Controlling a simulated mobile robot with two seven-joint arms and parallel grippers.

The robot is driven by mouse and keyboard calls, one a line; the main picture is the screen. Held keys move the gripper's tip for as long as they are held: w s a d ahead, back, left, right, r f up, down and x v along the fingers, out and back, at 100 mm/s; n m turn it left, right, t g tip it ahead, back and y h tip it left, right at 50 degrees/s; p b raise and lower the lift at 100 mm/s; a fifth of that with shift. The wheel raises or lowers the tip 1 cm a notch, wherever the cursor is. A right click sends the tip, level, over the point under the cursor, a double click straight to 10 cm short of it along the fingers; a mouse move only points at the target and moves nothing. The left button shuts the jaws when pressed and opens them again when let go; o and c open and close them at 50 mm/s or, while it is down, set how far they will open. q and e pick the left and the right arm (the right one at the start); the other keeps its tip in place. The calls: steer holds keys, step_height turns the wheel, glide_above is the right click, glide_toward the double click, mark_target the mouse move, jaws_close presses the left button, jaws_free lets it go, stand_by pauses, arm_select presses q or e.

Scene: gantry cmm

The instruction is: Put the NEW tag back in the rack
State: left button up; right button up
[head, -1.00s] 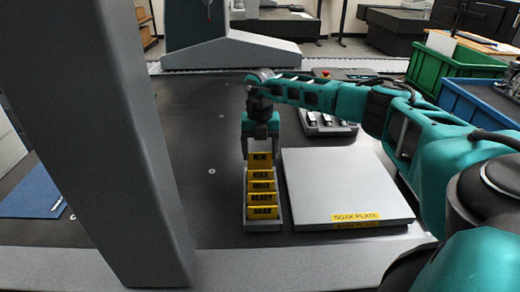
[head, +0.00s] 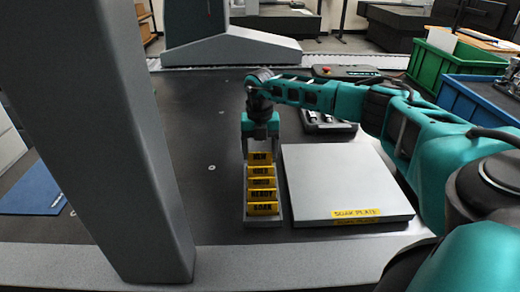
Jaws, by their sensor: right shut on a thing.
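The yellow NEW tag (head: 261,159) is at the far end of the narrow grey rack (head: 249,218), in line with the other tags. My right gripper (head: 260,146) points down over that far end and is shut on the NEW tag. The tag's lower edge is hidden behind the tag in front, so I cannot tell whether it is fully seated. Several other yellow tags stand in the rack in front of it, with READY (head: 262,195) and SOAK (head: 263,208) nearest me. My left gripper is not in view.
The grey soak plate (head: 345,180) lies close to the right of the rack. A thick grey column (head: 110,140) stands at the left. Green (head: 425,62) and blue (head: 450,100) bins are at the right. The dark table left of the rack is clear.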

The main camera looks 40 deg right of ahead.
steer(key=shift+f, duration=0.5)
steer(key=shift+f, duration=0.1)
stand_by(0.3)
steer(key=o, duration=1)
steer(key=shift+o, duration=0.2)
